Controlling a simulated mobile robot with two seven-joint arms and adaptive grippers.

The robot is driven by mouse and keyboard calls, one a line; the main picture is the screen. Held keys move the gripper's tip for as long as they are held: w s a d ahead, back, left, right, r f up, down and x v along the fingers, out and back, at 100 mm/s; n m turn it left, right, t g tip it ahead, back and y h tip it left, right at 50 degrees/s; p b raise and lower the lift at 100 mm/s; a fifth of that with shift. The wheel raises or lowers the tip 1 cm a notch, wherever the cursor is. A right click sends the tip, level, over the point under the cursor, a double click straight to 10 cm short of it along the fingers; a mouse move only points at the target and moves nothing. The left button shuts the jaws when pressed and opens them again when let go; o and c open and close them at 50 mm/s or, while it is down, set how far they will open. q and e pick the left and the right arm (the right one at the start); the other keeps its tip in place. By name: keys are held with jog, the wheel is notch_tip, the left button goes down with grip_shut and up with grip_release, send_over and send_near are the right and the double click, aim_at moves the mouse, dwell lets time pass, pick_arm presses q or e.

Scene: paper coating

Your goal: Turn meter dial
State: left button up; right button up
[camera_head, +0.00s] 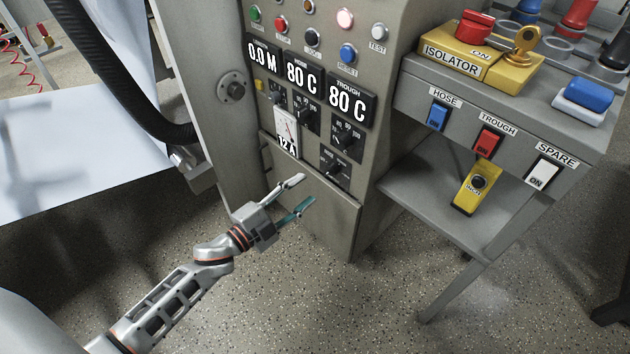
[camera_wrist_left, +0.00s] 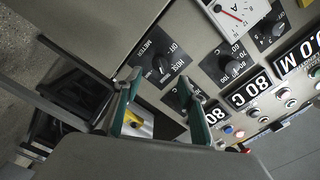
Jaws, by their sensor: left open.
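The meter dial is a black rotary knob (camera_head: 335,167) low on the grey control panel. In the left wrist view the knob (camera_wrist_left: 160,65) sits on a black plate with METER, HOSE and OFF lettering, turned sideways. My left gripper (camera_head: 306,191) is open and empty, in front of the panel just below and left of the dial. In the left wrist view its two teal-sided fingers (camera_wrist_left: 163,86) are spread, with the dial beyond their tips. I see no contact with the dial. The needle meter (camera_head: 286,130) is left of the dial. My right gripper is not in view.
Other black dials (camera_head: 307,118) sit above, under the displays (camera_head: 302,75). To the right, a grey switch box (camera_head: 420,85) carries the HOSE, TROUGH and SPARE switches and a yellow isolator (camera_head: 465,55), above a shelf (camera_head: 420,190). A black hose (camera_head: 115,80) hangs at left.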

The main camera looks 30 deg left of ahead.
pick_arm(q)
jog(key=v, duration=0.3)
jog(key=shift+s+a, duration=0.1)
jog(key=shift+s, duration=0.15)
